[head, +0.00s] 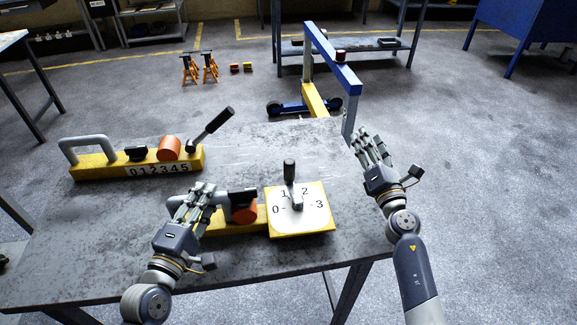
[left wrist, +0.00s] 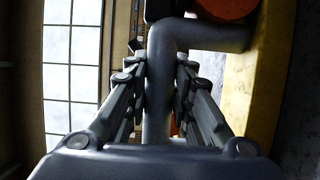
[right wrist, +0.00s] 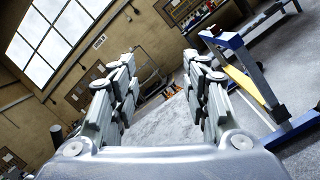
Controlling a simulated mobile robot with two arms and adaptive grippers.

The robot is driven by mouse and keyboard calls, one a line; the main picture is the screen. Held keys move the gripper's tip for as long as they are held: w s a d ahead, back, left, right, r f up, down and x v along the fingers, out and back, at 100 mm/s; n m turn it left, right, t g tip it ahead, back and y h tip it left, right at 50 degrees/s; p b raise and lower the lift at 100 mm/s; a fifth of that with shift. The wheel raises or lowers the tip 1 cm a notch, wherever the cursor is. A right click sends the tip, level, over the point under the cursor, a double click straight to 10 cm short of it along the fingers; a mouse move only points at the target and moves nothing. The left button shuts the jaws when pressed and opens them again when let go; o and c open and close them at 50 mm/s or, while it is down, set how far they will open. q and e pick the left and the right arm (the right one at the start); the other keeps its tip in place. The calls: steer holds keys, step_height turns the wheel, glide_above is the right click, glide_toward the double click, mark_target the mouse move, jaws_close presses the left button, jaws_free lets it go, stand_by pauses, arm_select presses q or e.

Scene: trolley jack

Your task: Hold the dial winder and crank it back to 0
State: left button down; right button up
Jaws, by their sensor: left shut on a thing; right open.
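An orange drum (head: 243,212) sits on the body left of the dial. My left gripper (head: 201,196) is at the winder's left end. In the left wrist view its fingers are shut on the winder's grey handle (left wrist: 159,85). My right gripper (head: 367,147) is open and empty, right of the dial and apart from it.
A second yellow unit (head: 100,168) marked 0 to 5, with a grey handle, orange drum and raised black lever (head: 211,128), stands at the table's back left. A blue and yellow hoist (head: 332,65) stands beyond the table (head: 240,146). Orange stands (head: 200,67) are on the floor behind.

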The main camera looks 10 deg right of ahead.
steer(key=w+a+r+n+g+y, duration=0.1)
steer(key=a+r+n+g+y, duration=0.25)
steer(key=a, duration=0.55)
steer(key=w+a+r+n+y, duration=0.2)
steer(key=a+r+n+y, duration=0.15)
steer(key=a+y, duration=0.35)
steer(key=w+a+r+n+g+y, duration=0.1)
steer(key=a+r+n+y, duration=0.25)
steer(key=a, duration=0.65)
steer(key=s+a+r+n+g, duration=0.1)
steer(key=s+a+n+g, duration=0.25)
steer(key=a+g, duration=0.35)
steer(key=s+a+n+g, duration=0.35)
steer(key=a+g, duration=0.25)
steer(key=a, duration=0.2)
steer(key=m+g+h, duration=0.1)
steer(key=g+h, duration=0.2)
steer(key=h, duration=1)
glide_above(289, 161)
steer(key=shift+w+a+f+t, duration=0.1)
steer(key=shift+a+f+t, duration=0.1)
steer(key=shift+t, duration=0.05)
steer(key=shift+d+f, duration=0.1)
steer(key=shift+d, duration=0.1)
step_height(289, 161, down, 12)
steer(key=shift+r, duration=0.2)
